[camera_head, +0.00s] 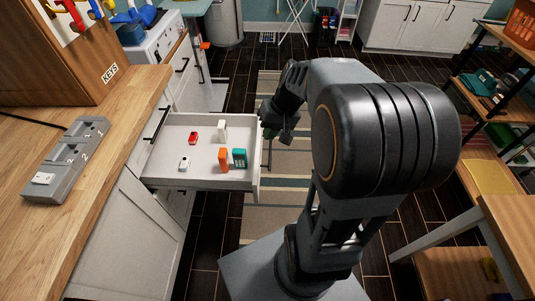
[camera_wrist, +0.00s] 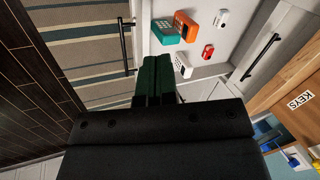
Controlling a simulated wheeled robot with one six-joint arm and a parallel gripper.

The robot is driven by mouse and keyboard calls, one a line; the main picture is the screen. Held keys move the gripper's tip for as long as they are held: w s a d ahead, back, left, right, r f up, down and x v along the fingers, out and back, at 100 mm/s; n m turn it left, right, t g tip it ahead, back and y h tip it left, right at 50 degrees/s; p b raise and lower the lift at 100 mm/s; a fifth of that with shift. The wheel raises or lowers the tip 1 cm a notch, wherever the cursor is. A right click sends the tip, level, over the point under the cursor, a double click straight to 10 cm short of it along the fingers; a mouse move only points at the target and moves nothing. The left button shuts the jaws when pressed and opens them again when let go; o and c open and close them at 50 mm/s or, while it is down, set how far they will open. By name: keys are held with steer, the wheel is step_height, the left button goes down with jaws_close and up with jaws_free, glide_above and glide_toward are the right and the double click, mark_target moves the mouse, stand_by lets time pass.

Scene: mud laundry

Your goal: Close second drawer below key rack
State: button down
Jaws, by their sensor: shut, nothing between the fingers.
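A white drawer (camera_head: 205,150) stands pulled out from the cabinet below the key rack (camera_head: 85,50). It holds small red, white, orange and teal items. In the wrist view the open drawer (camera_wrist: 215,62) fills the upper middle, with the black handle (camera_wrist: 128,45) on its front. My gripper (camera_head: 270,132) is just outside the drawer front, near its far end. Its fingers also show in the wrist view (camera_wrist: 158,60), shut and empty, beside the drawer front. I cannot tell whether they touch it. Another black handle (camera_head: 157,123) is on a closed drawer front above.
A wooden counter (camera_head: 110,130) with a grey numbered tray (camera_head: 68,160) runs along the left. A striped rug (camera_head: 290,165) lies on the dark floor in front of the cabinet. Wooden shelves (camera_head: 500,215) stand at the right.

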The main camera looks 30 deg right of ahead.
steer(key=w+d+f+m+t+y+b, duration=0.2)
steer(key=w+d+f+b, duration=0.1)
steer(key=d+f, duration=0.4)
steer(key=w+d+f+m+t+y+b, duration=0.1)
steer(key=w+d+f+y+b, duration=0.15)
steer(key=d+f, duration=0.45)
steer(key=b, duration=0.2)
glide_above(270, 155)
step_height(270, 155, down, 7)
steer(key=shift+s+f, duration=0.1)
steer(key=shift+s, duration=0.05)
steer(key=shift+w+a, duration=0.35)
steer(key=shift+a, duration=0.25)
steer(key=shift+w+a, duration=0.1)
